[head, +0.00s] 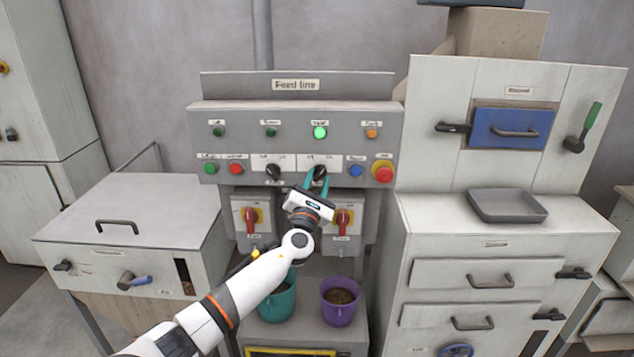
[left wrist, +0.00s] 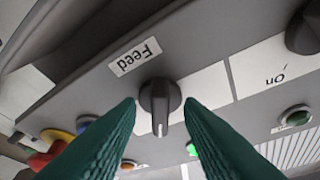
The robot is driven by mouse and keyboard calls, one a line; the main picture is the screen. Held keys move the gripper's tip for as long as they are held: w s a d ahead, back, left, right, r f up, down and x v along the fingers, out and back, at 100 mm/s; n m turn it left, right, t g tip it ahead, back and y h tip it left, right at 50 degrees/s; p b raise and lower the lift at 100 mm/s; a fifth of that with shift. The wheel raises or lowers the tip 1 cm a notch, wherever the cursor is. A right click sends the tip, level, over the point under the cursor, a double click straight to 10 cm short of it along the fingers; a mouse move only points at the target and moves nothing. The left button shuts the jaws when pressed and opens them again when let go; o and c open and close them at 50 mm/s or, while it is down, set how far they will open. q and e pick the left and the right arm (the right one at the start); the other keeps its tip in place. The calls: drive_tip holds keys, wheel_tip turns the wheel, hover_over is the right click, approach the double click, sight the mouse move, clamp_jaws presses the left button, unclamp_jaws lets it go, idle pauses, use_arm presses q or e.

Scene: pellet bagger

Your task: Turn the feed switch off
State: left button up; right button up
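The feed switch (left wrist: 160,105) is a black rotary knob beside a "Feed" label in the left wrist view. In the head view the knob (head: 320,173) sits on the grey "Feed line" panel, below a lit green lamp (head: 320,132). Its white pointer mark faces upward on the panel, tilted toward the right as the head view shows it. My left gripper (head: 318,187) is at the panel, its green fingers (left wrist: 162,108) apart on either side of the knob, with small gaps showing. The position words beside this knob are hidden or unreadable. My right gripper is not in view.
A similar black knob (head: 273,172) is to the left on the panel. A blue button (head: 356,170) and a red emergency button (head: 383,171) are to the right. Red-handled switches (head: 250,220) hang below. Teal and purple (head: 340,305) buckets stand underneath.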

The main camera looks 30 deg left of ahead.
use_arm(q)
clamp_jaws()
drive_tip(key=shift+f, duration=0.1)
drive_tip(key=shift+f+n+y+b, duration=0.15)
drive_tip(key=shift+n+y+b, duration=0.35)
drive_tip(key=shift+n+b, duration=0.45)
drive_tip(key=n+y+b, duration=0.1)
drive_tip(key=n, duration=0.1)
drive_tip(key=n+y+b, duration=0.1)
drive_tip(key=n+b, duration=0.1)
drive_tip(key=n, duration=0.1)
drive_tip(key=n+g+y+b, duration=0.1)
drive_tip(key=n+b, duration=0.1)
drive_tip(key=shift+w+d+f+n+y, duration=0.1)
drive_tip(key=shift+w+d+n+y, duration=0.1)
drive_tip(key=shift+d+n+y, duration=0.1)
drive_tip(key=n+g+y+b, duration=0.1)
drive_tip(key=n, duration=0.1)
drive_tip(key=n+g+y+b, duration=0.1)
drive_tip(key=n+b, duration=0.1)
drive_tip(key=n, duration=0.1)
drive_tip(key=shift+w+d+n, duration=0.1)
drive_tip(key=shift+n, duration=0.15)
drive_tip(key=shift+d+r+n+g+y+b, duration=0.15)
drive_tip(key=shift+n+g+y+b, duration=0.15)
drive_tip(key=shift+n, duration=0.25)
drive_tip(key=shift+a+r+n+g+y+b, duration=0.1)
drive_tip(key=shift+r+n+g+b, duration=0.05)
drive_tip(key=shift+n+g, duration=0.35)
drive_tip(key=shift+n, duration=0.35)
